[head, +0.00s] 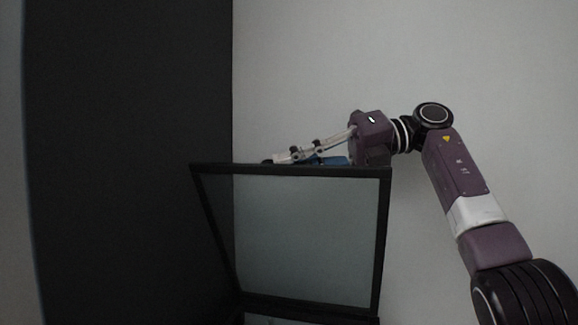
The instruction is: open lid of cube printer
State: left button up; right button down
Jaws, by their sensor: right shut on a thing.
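The lid of the cube printer (300,238) is a clear panel with a black frame. It stands raised in the lower middle of the head view, its top edge uppermost. My right gripper (275,160) reaches in from the right at the lid's top edge and is shut on the lid. Part of its fingers is hidden behind the frame. The printer body (300,320) shows only as a strip at the bottom edge of the view. My left gripper is not in view.
A tall dark panel (125,150) stands to the left of the lid. A plain pale wall (400,50) fills the background. The space above the lid is clear.

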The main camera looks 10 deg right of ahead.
jog(key=c, duration=2.1)
grip_release()
jog(key=shift+w, duration=0.1)
